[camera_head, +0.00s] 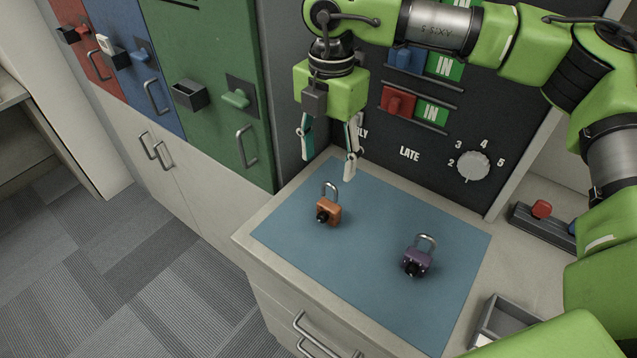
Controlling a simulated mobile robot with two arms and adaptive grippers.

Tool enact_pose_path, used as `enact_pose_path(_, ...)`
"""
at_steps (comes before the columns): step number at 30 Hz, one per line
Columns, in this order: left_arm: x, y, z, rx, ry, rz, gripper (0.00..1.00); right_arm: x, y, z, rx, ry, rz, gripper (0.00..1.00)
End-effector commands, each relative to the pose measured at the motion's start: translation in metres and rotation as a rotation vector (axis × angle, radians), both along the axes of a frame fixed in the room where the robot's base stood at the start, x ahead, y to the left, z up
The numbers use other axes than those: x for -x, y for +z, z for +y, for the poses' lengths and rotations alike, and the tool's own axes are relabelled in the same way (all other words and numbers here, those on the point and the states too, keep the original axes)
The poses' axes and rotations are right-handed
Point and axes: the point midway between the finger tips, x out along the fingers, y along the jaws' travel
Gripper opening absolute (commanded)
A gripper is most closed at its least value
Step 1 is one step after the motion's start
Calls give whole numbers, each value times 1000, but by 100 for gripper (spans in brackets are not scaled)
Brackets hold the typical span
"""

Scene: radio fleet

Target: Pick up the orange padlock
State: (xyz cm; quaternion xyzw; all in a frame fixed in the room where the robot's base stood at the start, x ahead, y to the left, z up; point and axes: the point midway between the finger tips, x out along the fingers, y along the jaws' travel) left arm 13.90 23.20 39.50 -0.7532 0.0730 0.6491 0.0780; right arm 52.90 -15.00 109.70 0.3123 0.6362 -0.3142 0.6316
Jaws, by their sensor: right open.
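The orange padlock (328,212) stands on the blue mat (370,230) on the counter, with its silver shackle up and a black part at its front. My right gripper (330,157) is open and empty, pointing down. It hangs above and behind the orange padlock, apart from it, close to the dark panel. A purple padlock (417,262) also stands on the mat, to the right and nearer the front. My left gripper does not show.
A dark panel (420,165) with a dial (474,166) rises behind the mat. A grey tray (503,318) lies at the right front, and a rack with a red item (541,209) stands at the right. Green, blue and red cabinet doors line the left. The mat around the padlocks is clear.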

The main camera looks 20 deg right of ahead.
Motion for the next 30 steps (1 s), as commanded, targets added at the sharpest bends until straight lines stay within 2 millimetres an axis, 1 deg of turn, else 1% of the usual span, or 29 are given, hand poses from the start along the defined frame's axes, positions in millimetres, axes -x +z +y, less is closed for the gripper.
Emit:
enact_pose_path(1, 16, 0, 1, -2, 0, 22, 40, 1, -4, 0, 2, 1, 4, 54)
enact_pose_path(4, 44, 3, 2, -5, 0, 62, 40, 1, -19, -1, 3, 1, 5, 54)
enact_pose_path(6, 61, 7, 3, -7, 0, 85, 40, 2, -33, -1, 2, 1, 7, 54)
enact_pose_path(9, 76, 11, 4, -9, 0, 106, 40, 2, -53, 0, 1, 0, 7, 54)
enact_pose_path(10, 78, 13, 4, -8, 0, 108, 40, 2, -59, -1, 2, 1, 6, 54)
enact_pose_path(12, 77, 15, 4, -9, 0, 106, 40, 2, -70, 0, 1, 0, 5, 54)
enact_pose_path(14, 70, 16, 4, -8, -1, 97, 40, 1, -77, 0, 2, 0, 4, 54)
enact_pose_path(18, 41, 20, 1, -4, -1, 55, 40, 1, -85, 0, 0, 0, 1, 54)
enact_pose_path(21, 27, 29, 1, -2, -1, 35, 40, 2, -93, -1, 1, 0, 5, 54)
enact_pose_path(23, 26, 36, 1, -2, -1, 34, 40, 2, -101, -2, 2, 0, 5, 54)
enact_pose_path(26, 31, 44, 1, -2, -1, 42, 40, 2, -116, -2, 3, 1, 5, 54)
enact_pose_path(27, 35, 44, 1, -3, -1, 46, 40, 2, -123, -2, 1, 1, 4, 54)
enact_pose_path(30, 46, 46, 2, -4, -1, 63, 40, 2, -133, -2, 0, 0, 4, 54)
